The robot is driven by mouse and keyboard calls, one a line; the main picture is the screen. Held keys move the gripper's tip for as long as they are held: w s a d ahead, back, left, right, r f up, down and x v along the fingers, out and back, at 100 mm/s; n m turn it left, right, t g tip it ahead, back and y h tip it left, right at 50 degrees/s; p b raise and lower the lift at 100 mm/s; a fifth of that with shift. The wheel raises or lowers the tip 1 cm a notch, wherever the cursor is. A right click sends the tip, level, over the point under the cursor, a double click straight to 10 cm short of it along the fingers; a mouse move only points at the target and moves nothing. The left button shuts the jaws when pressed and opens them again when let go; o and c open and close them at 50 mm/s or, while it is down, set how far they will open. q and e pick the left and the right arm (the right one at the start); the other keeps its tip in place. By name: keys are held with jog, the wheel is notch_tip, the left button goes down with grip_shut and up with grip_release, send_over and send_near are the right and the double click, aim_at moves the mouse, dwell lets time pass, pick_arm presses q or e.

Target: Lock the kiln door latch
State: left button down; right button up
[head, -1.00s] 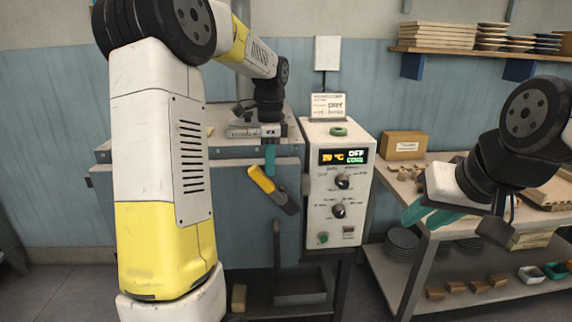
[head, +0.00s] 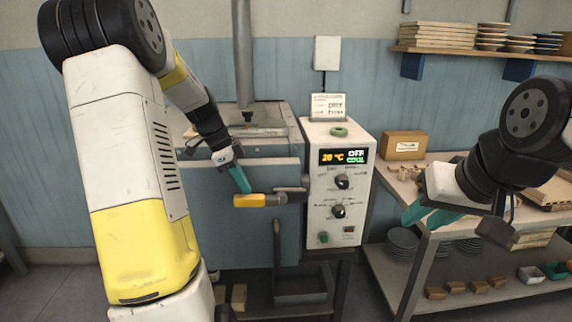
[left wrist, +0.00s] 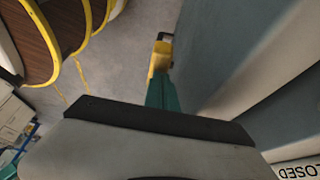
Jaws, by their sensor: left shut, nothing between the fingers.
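The kiln (head: 262,149) stands at the centre left with its blue-grey front facing me. Its latch has a yellow handle (head: 262,200) on a dark lever (head: 291,193) beside the control box. The handle lies about level and points left. My left gripper (head: 245,190) is shut and empty, its teal fingertips just above the handle's left part; I cannot tell if they touch. In the left wrist view the yellow handle (left wrist: 160,58) shows just past the teal fingers (left wrist: 161,93). My right gripper (head: 426,215) is open and empty, away to the right.
The control box (head: 325,226) with display and knobs stands right of the latch. A workbench (head: 415,238) with plates and small blocks is at the right, below a wall shelf (head: 470,50). In the left wrist view, lettering reading "CLOSED" (left wrist: 298,172) partly shows.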

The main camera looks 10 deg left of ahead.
pick_arm(q)
jog(key=shift+s+a+f, duration=0.1)
jog(key=shift+a+f, duration=0.05)
jog(key=shift+f, duration=0.25)
jog(key=shift+s+a+f, duration=0.1)
jog(key=shift+a+f, duration=0.05)
jog(key=shift+f, duration=0.25)
